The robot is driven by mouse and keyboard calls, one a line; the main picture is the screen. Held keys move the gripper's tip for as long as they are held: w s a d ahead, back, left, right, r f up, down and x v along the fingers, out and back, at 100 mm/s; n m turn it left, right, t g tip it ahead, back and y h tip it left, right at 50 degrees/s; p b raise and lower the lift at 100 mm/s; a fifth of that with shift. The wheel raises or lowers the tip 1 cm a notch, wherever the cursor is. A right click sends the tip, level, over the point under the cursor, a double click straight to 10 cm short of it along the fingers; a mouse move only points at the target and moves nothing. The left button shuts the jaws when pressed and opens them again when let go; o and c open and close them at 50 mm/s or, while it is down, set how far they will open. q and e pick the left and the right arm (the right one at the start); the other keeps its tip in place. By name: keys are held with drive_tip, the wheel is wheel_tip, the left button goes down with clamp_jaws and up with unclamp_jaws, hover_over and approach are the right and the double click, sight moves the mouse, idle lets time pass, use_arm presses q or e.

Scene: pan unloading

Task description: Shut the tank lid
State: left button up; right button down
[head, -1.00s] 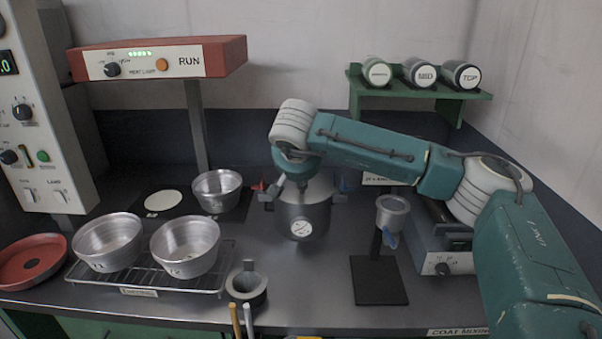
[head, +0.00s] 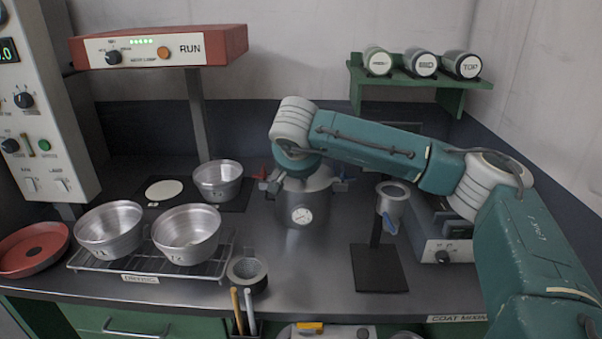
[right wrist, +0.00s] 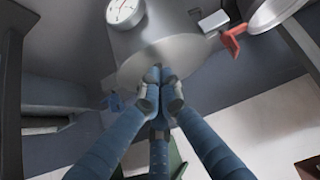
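The metal tank (head: 321,207) with a round gauge stands at the back middle of the bench in the head view. It has a red clamp on its left and a blue one on its right. My right wrist covers most of its top. In the right wrist view the lid (right wrist: 196,52) shows as a pale disc over the tank, beside the gauge. I cannot tell whether it is fully seated. My right gripper (right wrist: 161,76) has its fingertips together at the lid; whether they pinch anything is hidden. My left gripper is in neither view.
Metal pans (head: 110,232) stand on a wire rack (head: 85,264) at the left, with another pan (head: 217,182) under the lamp. A cup on a stand (head: 391,204) is right of the tank. A small pot (head: 247,281) sits at the front. Bare bench lies between them.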

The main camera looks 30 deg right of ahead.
wheel_tip(320, 180, up, 4)
drive_tip(key=p, duration=0.3)
drive_tip(key=shift+w+f, duration=0.1)
drive_tip(key=shift+f, duration=0.05)
drive_tip(key=s+a+f+b, duration=0.3)
drive_tip(key=s+a+b, duration=0.1)
drive_tip(key=s, duration=0.4)
drive_tip(key=shift+s+a+f, duration=0.15)
drive_tip(key=shift+a, duration=0.3)
drive_tip(key=shift+f, duration=0.1)
